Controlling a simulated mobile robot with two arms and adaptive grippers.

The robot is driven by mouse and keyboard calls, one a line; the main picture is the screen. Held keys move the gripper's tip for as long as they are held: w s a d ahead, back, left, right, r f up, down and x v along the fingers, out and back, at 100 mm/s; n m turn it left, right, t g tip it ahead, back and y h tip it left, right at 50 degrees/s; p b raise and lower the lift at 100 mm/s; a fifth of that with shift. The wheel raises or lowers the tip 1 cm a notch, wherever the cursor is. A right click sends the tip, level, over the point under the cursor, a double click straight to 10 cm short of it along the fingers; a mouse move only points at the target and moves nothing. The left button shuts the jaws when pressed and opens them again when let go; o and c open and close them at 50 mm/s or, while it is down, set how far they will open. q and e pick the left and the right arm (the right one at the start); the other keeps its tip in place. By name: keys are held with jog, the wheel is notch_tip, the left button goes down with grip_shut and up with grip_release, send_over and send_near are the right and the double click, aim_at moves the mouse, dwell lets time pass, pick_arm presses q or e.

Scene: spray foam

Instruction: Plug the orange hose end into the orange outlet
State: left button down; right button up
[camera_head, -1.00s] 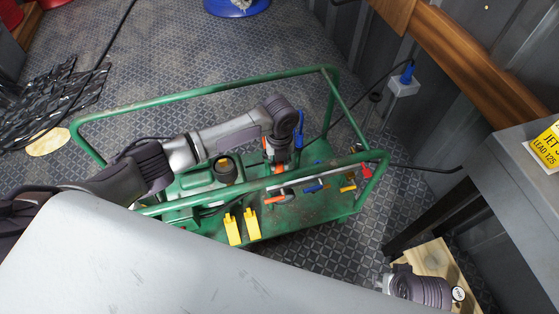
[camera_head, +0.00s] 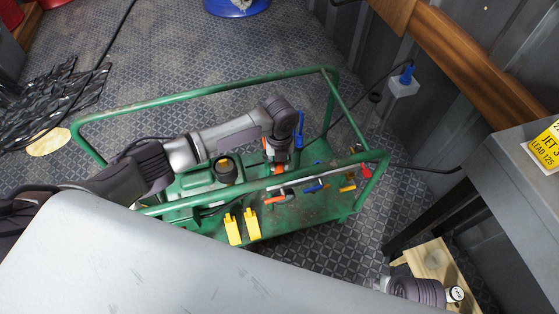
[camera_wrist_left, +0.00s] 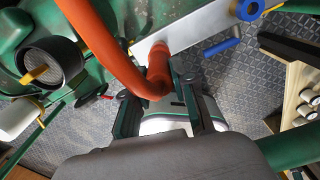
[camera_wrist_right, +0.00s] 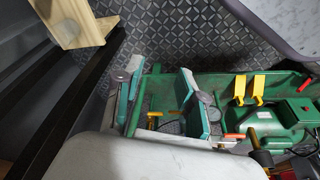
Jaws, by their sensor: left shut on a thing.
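The orange hose (camera_wrist_left: 98,50) curves down in the left wrist view to its end (camera_wrist_left: 158,75), which lies between my left gripper's fingers (camera_wrist_left: 162,100). The left gripper is shut on this end. The end's tip meets or overlaps a pale metal plate (camera_wrist_left: 195,28); the orange outlet is hidden there, so I cannot tell whether the end is inside it. In the head view my left gripper (camera_head: 277,167) is inside the green frame, with orange beside it. My right gripper (camera_wrist_right: 160,98) is open and empty, its fingers wide apart, away from the hose.
The green tubular frame (camera_head: 205,92) surrounds the machine. A blue ring (camera_wrist_left: 249,9) and blue lever (camera_wrist_left: 221,47) are beside the orange end. A black-capped tank neck (camera_head: 227,170) and yellow clips (camera_head: 242,227) are close by. A wooden rack (camera_wrist_left: 302,100) stands to the right.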

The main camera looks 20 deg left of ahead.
jog(key=shift+f, duration=0.1)
jog(key=shift+f, duration=0.25)
jog(key=shift+w+a, duration=0.1)
jog(key=shift+a, duration=0.05)
pick_arm(q)
jog(key=shift+f, duration=0.1)
pick_arm(e)
jog(key=shift+r, duration=0.1)
pick_arm(q)
jog(key=shift+f, duration=0.2)
pick_arm(e)
jog(key=shift+r, duration=0.55)
pick_arm(q)
jog(key=shift+f, duration=0.1)
pick_arm(e)
jog(key=shift+r, duration=0.1)
pick_arm(q)
jog(key=shift+f, duration=0.15)
pick_arm(e)
jog(key=shift+r, duration=0.25)
